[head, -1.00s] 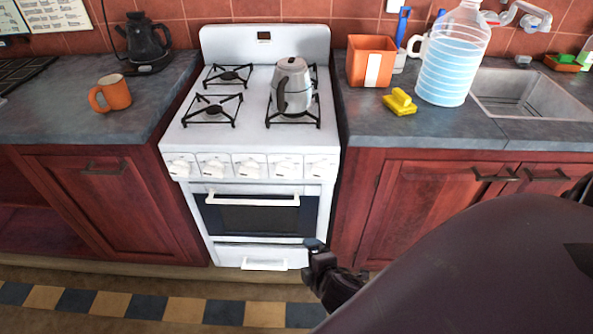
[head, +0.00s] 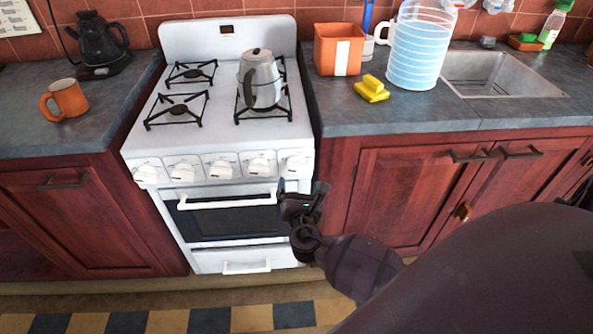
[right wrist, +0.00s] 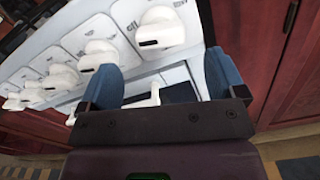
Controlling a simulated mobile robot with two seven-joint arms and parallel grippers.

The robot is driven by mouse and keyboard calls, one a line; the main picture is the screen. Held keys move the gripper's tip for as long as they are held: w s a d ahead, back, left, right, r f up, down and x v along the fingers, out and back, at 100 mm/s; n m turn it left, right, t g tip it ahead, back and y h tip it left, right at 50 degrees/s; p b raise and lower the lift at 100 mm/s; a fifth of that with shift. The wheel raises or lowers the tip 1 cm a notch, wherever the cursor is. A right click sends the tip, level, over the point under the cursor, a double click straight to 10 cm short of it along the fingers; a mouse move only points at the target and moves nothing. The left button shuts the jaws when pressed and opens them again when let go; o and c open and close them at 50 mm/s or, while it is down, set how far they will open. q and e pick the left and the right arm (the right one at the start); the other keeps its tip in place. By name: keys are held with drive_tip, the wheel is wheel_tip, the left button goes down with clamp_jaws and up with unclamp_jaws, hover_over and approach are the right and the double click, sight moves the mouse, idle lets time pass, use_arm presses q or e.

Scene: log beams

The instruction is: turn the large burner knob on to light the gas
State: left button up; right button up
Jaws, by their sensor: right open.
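The white stove (head: 245,262) has a row of several white knobs on its front panel. The rightmost knob (head: 295,164) sits above and near my right gripper (head: 303,188). The gripper is open and empty, in front of the panel's right end and apart from the knob. In the right wrist view the nearest knob (right wrist: 160,28) lies beyond the two blue fingertips (right wrist: 163,75), and its neighbour (right wrist: 98,55) is just past the left finger. A metal coffee pot (head: 260,80) stands on the right burners. No flame shows. My left gripper is not in view.
An orange mug (head: 64,100) and black kettle (head: 102,45) stand on the left counter. An orange box (head: 328,50), yellow sponges (head: 372,90) and a large water jug (head: 415,50) stand on the right counter. The oven handle (head: 228,202) sticks out below the knobs.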

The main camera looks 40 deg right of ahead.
sight(297, 172)
drive_tip(key=x, duration=0.5)
drive_tip(key=shift+w+f+b, duration=0.1)
drive_tip(key=shift+b, duration=0.2)
drive_tip(key=shift+w+d, duration=0.35)
drive_tip(key=shift+w, duration=0.2)
drive_tip(key=c, duration=0.9)
